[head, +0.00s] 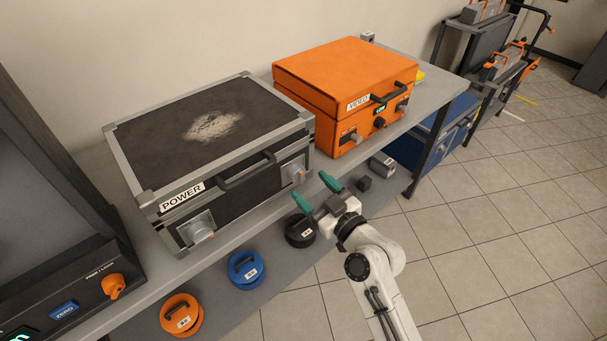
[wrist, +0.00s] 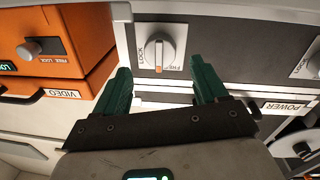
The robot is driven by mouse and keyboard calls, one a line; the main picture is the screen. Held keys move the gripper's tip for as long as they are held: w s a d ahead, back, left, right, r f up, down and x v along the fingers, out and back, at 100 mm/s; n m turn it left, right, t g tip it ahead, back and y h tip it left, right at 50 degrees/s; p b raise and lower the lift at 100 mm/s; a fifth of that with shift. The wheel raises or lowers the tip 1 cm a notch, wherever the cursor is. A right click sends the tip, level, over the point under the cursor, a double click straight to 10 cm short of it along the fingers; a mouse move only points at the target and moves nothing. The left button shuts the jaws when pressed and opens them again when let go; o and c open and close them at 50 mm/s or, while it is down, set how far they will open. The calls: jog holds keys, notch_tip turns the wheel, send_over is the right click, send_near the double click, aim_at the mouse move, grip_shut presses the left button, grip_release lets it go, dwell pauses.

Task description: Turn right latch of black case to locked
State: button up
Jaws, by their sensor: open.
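The black case (head: 215,135), labelled POWER, stands closed on the shelf with a grey metal frame. Its right latch (head: 298,172) is a round grey knob on a light plate at the right end of the front. In the wrist view this latch (wrist: 158,47) has its grip bar upright in the picture, with the orange mark at the bottom, beside the word FREE; LOCK is at its left. The left latch (head: 199,228) is at the other front end. My gripper (head: 312,191), with green fingers, is open and empty in front of the right latch, apart from it.
An orange VIDEO case (head: 345,85) stands close right of the black case. The black case's carry handle (head: 246,172) sticks out between the latches. A panel with an orange knob (head: 113,286) is at the left. Cable reels (head: 246,270) lie below the shelf.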

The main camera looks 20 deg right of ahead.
aim_at(302, 179)
jog(key=shift+p+x, duration=0.3)
jog(key=shift+x, duration=1.7)
jog(key=c, duration=1.1)
jog(key=shift+o, duration=0.2)
